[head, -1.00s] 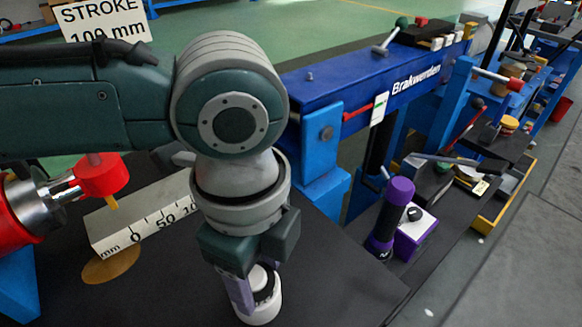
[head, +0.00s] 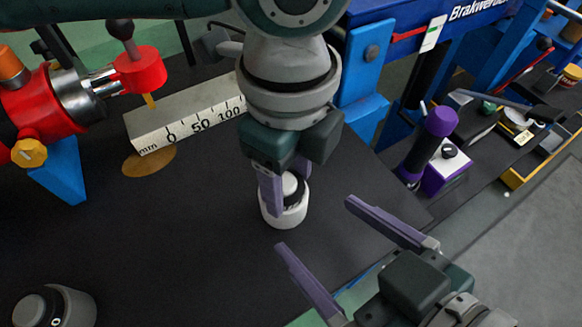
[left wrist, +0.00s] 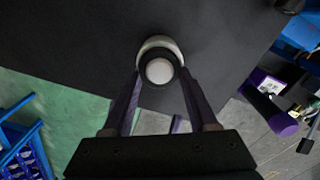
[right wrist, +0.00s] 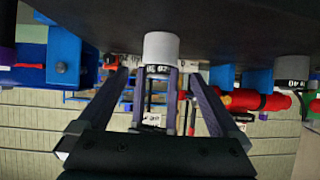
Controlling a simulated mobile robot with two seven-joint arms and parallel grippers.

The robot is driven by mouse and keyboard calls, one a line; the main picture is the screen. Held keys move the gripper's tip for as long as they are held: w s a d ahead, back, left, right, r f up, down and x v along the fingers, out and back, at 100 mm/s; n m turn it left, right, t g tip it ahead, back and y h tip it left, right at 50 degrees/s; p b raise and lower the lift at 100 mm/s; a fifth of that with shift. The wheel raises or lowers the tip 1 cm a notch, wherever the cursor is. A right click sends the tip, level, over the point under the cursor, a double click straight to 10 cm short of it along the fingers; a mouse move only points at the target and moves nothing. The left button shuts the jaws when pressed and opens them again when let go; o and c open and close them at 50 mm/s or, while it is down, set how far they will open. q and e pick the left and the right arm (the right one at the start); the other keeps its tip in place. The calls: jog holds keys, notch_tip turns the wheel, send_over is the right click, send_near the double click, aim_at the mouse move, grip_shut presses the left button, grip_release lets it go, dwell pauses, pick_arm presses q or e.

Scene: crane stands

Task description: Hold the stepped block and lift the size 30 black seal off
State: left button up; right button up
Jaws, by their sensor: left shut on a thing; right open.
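The stepped block (head: 284,215) is a white round block standing on the dark table in the head view, with a paler top step. The size 30 black seal (head: 295,193) is a black ring around its upper part, beneath that top step. My left gripper (head: 284,192) comes down from above and is shut on the seal, one finger on each side. In the left wrist view, the seal (left wrist: 174,58) sits between the fingertips. My right gripper (head: 312,222) is open and empty, in front and to the right of the block. In the right wrist view, the block (right wrist: 160,46) appears upside down ahead of the open fingers.
Another white block with a black band (head: 78,305) stands at the lower left. A long scale block (head: 185,112) and an orange disc (head: 149,163) lie behind. A red fixture (head: 45,105) is at the left. The table's right edge is close to the right gripper.

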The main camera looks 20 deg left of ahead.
aim_at(299, 207)
jog(key=x, duration=0.8)
jog(key=shift+w+a, duration=0.1)
jog(key=shift+a, duration=0.15)
jog(key=c, duration=1.2)
jog(key=shift+o, duration=0.2)
jog(key=shift+w+d, duration=0.1)
jog(key=shift+d, duration=0.05)
